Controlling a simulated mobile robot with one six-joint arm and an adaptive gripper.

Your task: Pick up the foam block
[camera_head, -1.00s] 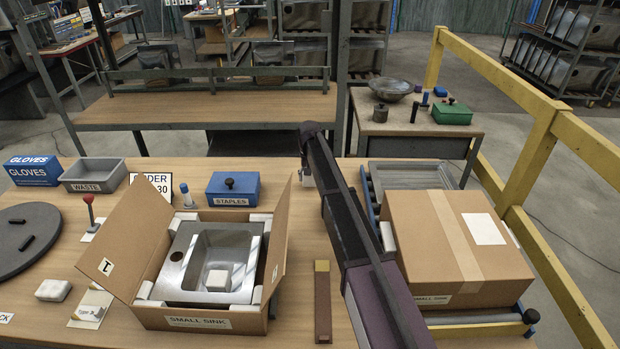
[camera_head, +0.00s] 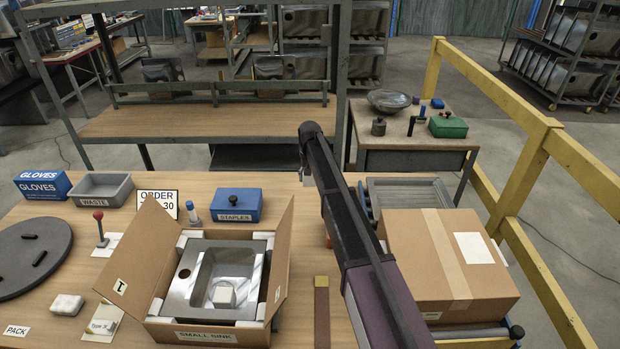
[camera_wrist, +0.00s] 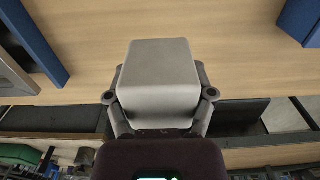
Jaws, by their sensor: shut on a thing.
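In the wrist view, my gripper (camera_wrist: 160,98) is shut on a pale grey-white foam block (camera_wrist: 158,72), with one finger on each side of it. Wooden table top shows beyond the block. In the head view my dark arm hides most of the gripper, and the held block cannot be made out there. Another whitish block (camera_head: 222,294) sits in the basin of the steel sink (camera_head: 182,290), inside the open SMALL SINK carton (camera_head: 146,258). A further pale block (camera_head: 67,305) lies on the table at the left.
A closed carton (camera_head: 415,250) stands right of my arm. A blue STAPLES box (camera_head: 236,204), a grey WASTE bin (camera_head: 101,190) and a GLOVES box (camera_head: 42,185) stand along the table's back. A dark turntable (camera_head: 25,235) is at the left. A yellow rail (camera_head: 545,150) borders the right.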

